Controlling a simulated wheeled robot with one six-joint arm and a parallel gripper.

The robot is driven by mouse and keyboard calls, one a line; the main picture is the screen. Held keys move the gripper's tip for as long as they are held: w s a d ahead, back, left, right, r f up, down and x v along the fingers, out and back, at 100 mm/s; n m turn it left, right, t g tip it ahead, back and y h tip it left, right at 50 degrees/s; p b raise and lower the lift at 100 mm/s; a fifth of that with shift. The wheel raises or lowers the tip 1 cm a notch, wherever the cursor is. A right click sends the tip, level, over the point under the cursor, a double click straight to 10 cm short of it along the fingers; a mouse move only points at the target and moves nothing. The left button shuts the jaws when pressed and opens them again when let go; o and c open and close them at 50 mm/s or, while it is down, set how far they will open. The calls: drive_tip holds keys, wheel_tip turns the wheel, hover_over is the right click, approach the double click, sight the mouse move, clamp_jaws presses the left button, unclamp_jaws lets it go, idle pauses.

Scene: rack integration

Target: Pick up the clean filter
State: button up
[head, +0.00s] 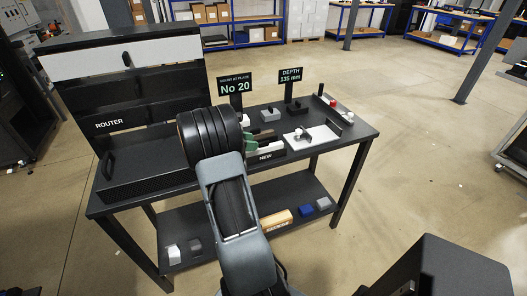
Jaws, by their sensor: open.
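My arm reaches up over the black workbench (345,135), and its dark ribbed wrist hides part of the bench top. A green piece at the wrist's right side appears to be part of my gripper (250,143); it is open, though most of it is hidden. Just right of it is a black holder labelled NEW (266,156), with pale and dark-brown items (263,143) in it. A clean filter may be among these, but they are partly covered and too small to tell. I cannot tell whether the gripper touches them.
A black panel labelled ROUTER (110,123) stands at the left. Signs read No 20 (236,84) and DEPTH 135 mm (290,75). A white tray (322,137) and small blocks (269,115) are on the right. The lower shelf holds a blue block (306,210). Open floor lies right.

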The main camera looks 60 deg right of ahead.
sight(264, 149)
drive_tip(key=shift+x, duration=1.65)
clamp_jaws()
